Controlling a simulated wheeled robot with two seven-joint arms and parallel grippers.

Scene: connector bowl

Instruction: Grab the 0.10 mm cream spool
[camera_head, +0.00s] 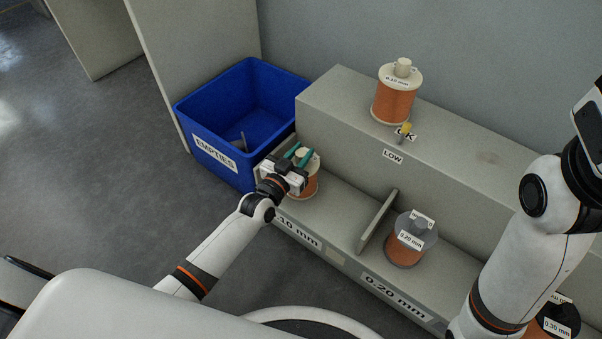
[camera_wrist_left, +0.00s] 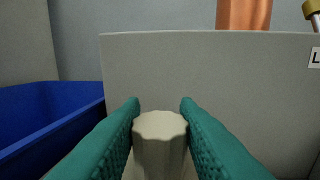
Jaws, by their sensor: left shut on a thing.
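The cream spool (camera_head: 306,185) with copper-coloured wire stands in the 0.10 mm bay at the left end of the lower shelf. My left gripper (camera_head: 298,155) is over it, with its green fingers shut on the spool's cream knob. In the left wrist view the ribbed knob (camera_wrist_left: 160,128) sits between the two green fingertips (camera_wrist_left: 160,112). The gripper hides much of the spool's top and its label in the head view. My right arm shows at the right, but its gripper is outside the picture.
A blue EMPTIES bin (camera_head: 220,165) stands left of the shelf. A grey 0.20 mm spool (camera_head: 411,240) stands beyond a divider (camera_head: 377,222). A black 0.30 mm spool (camera_head: 558,320) is at lower right.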

